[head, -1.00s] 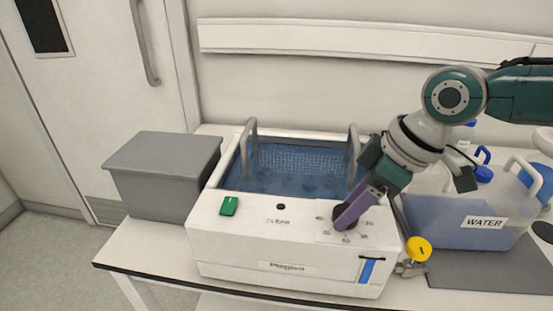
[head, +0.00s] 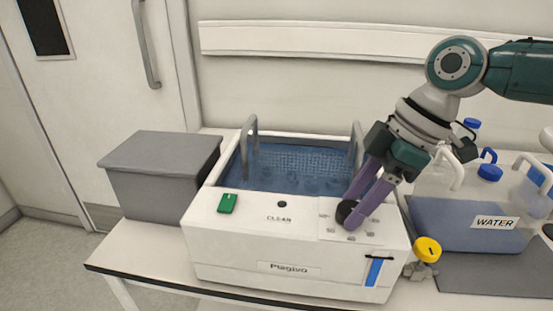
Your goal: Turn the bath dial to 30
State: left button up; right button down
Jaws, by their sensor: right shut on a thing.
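The white bath (head: 240,252) stands on the bench, with a blue basket in its water-filled basin (head: 295,168). Its black bath dial (head: 346,212) sits on a pale scale plate (head: 333,233) at the right of the top panel. My right gripper (head: 348,218) has its two purple fingers shut on the dial, one on each side. The fingers cover part of the scale, and I cannot read the dial's setting. My left gripper does not show.
A green switch (head: 227,203) is at the panel's left. A grey lidded box (head: 160,172) stands left of the bath. A yellow-handled valve (head: 427,250) is close to its right side, beside a WATER container (head: 465,225) and blue-capped bottles. The bench front edge is clear.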

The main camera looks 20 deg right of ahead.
jog(key=shift+c, duration=1.4)
grip_release()
jog(key=v, duration=1)
